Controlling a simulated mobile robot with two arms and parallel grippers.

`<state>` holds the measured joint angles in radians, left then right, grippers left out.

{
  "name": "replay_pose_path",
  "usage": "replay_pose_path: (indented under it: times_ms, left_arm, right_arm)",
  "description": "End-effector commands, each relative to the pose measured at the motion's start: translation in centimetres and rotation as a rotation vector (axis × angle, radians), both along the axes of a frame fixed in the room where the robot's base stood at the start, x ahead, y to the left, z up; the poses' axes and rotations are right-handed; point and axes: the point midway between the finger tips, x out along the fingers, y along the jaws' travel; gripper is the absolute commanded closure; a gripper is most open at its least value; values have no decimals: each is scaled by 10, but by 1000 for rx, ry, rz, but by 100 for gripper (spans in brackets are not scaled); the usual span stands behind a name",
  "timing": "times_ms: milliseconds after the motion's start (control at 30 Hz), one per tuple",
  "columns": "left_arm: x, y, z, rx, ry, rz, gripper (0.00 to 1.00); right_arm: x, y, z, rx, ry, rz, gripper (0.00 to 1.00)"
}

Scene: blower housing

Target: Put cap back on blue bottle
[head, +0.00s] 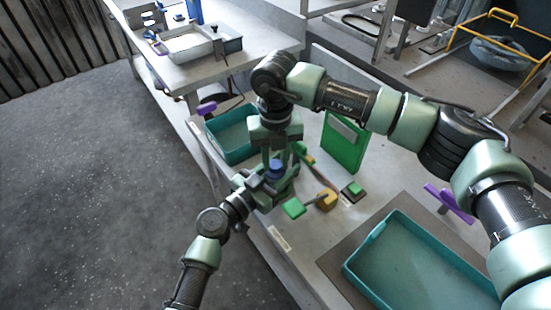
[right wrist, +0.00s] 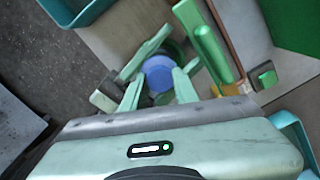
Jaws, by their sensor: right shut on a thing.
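My right gripper (head: 276,158) points down over the left part of the work table. In the right wrist view its fingers (right wrist: 158,88) are shut on a round blue piece, apparently the cap (right wrist: 158,72), seen from above. The blue also shows below the gripper in the head view (head: 277,166). Whether a bottle is under it is hidden. My left gripper (head: 272,187) comes in from the lower left, just below the right one and close to the blue piece. Its jaws are too tangled with green parts to tell their state.
A teal tray (head: 350,268) lies at the front right and a teal bin (head: 207,128) at the left. A green box (head: 350,158) stands behind, with a small green block (head: 355,188) and a yellow piece (head: 327,200) nearby. A blue item (head: 195,11) stands on the far table.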

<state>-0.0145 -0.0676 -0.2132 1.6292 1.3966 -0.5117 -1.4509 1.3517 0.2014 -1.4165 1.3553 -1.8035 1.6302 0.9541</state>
Motion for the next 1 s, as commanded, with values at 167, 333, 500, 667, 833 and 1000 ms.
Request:
replay_pose_path:
  times_ms: [167,333,500,667,833,1000]
  left_arm:
    - [0,0,0,0,0,-1,100]
    - [0,0,0,0,0,-1,100]
    - [0,-1,0,0,0,-1,100]
    - [0,-1,0,-1,1,-1,100]
    - [0,-1,0,-1,1,-1,100]
    - [0,-1,0,-1,1,-1,100]
  right_arm:
    - [0,1,0,1,-1,3,46]
    - [0,0,0,1,-1,3,46]
    - [1,0,5,0,-2,4,46]
    - [1,1,28,2,-5,5,46]
    - [1,1,66,1,-6,5,46]
    - [1,1,97,1,-3,3,46]
